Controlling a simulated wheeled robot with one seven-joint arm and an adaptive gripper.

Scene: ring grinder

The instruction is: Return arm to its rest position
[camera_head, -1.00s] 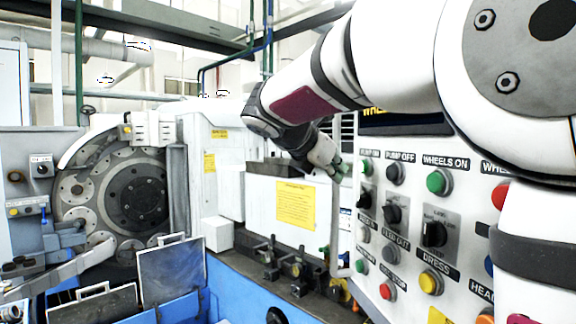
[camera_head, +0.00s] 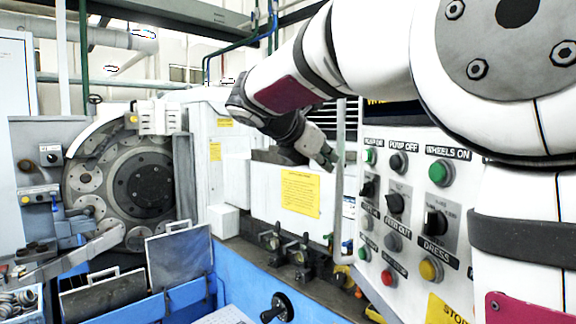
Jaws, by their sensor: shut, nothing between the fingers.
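My arm comes in from the right side of the head view and reaches left across the upper middle. My gripper (camera_head: 328,161) hangs at its end, small in the picture, with its fingers together and nothing between them. It is in front of the white machine housing and left of the control panel (camera_head: 405,240). In the picture it is clear of the panel's buttons. The forearm and a large white joint cover the panel's upper and right parts.
The panel has a green WHEELS ON button (camera_head: 440,173) and a yellow DRESS button (camera_head: 431,269). A grey post (camera_head: 341,190) stands close to the gripper. The grinder wheel (camera_head: 143,190) is at left. A blue base with a black hand crank (camera_head: 278,307) lies below.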

